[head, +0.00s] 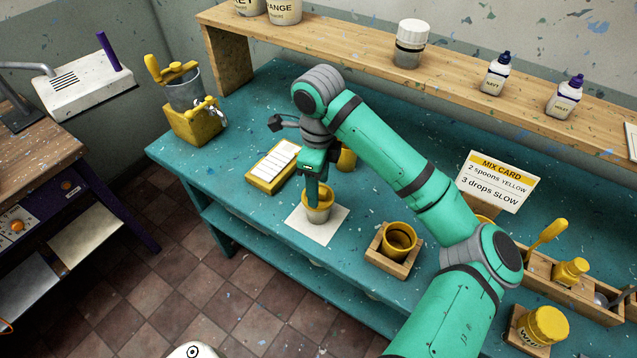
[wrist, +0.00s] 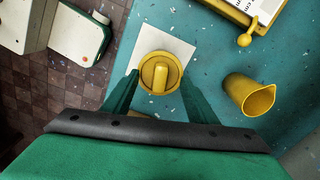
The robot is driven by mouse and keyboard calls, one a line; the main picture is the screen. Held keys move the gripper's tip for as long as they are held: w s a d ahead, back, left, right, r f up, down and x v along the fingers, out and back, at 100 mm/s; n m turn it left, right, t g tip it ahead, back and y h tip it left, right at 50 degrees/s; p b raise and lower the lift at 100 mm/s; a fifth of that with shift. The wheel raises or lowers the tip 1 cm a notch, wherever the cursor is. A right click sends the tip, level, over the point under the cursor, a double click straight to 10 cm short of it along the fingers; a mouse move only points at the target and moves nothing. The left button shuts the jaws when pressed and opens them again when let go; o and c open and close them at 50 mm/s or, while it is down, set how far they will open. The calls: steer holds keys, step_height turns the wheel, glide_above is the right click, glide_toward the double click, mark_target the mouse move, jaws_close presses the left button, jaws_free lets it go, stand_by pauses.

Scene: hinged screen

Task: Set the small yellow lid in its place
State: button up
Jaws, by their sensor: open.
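The small yellow lid (wrist: 160,73), round with a raised bar handle across it, shows below my gripper in the wrist view. In the head view the lid (head: 327,195) is on top of a small pale cup (head: 317,215), partly hidden by a finger. The cup stands on a white square sheet (head: 334,233); the sheet also shows in the wrist view (wrist: 178,47). My gripper (head: 318,190) is open over the lid, its two fingers (wrist: 159,82) on either side of it. I cannot tell whether the lid is fully seated.
A yellow cup (head: 400,238) sits in a wooden holder to the right. A yellow beaker (wrist: 247,94) stands behind my gripper. A yellow-framed white panel (head: 273,166) lies to the left. A shelf (head: 460,85) with bottles runs along the back. The bench's front edge is close to the sheet.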

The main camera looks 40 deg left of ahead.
steer(key=shift+w+r, duration=0.15)
steer(key=shift+r, duration=0.75)
steer(key=shift+s+r, duration=0.2)
steer(key=shift+r, duration=2.9)
